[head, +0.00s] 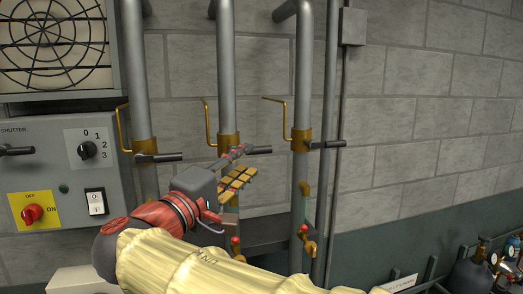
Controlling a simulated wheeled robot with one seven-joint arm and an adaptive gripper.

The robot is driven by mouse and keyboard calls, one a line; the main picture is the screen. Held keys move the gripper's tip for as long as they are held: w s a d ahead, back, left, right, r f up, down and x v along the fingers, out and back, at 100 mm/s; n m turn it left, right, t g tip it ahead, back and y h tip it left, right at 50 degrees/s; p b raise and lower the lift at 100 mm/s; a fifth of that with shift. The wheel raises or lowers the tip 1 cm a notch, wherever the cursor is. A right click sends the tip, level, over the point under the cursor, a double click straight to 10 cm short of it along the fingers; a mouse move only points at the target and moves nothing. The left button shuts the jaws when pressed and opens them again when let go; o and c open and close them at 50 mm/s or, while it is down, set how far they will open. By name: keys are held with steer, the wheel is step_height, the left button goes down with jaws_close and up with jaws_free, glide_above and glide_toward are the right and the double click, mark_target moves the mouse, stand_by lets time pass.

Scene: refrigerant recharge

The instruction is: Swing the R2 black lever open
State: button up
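Three vertical grey pipes each carry a brass valve body with a horizontal black lever. The left black lever (160,157), the middle black lever (262,150) and the right black lever (327,145) all point right. No R2 label is readable, so I cannot tell by marking which is R2. My gripper (250,160) is at the middle valve (228,140). Its fingers are spread apart. The upper finger overlaps the near part of the middle lever, and the yellow-padded lower finger is below it. Whether they touch the lever is unclear. My wrist hides the pipe below the valve.
Thin brass handles rise beside each valve, including the right one (283,120). A grey control panel (60,165) with a red knob (33,213) stands left. Red-tipped small valves (304,230) sit lower down. Gas cylinders and gauges (494,258) are at lower right.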

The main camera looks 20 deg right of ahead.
mark_target(257, 152)
steer(key=p+x, duration=0.2)
steer(key=x, duration=0.4)
steer(key=shift+w+d+r, duration=0.1)
steer(key=shift+w+d, duration=0.1)
steer(key=shift+w, duration=0.1)
steer(key=shift+w+d, duration=0.4)
steer(key=c, duration=0.3)
steer(key=c, duration=0.4)
jaws_close()
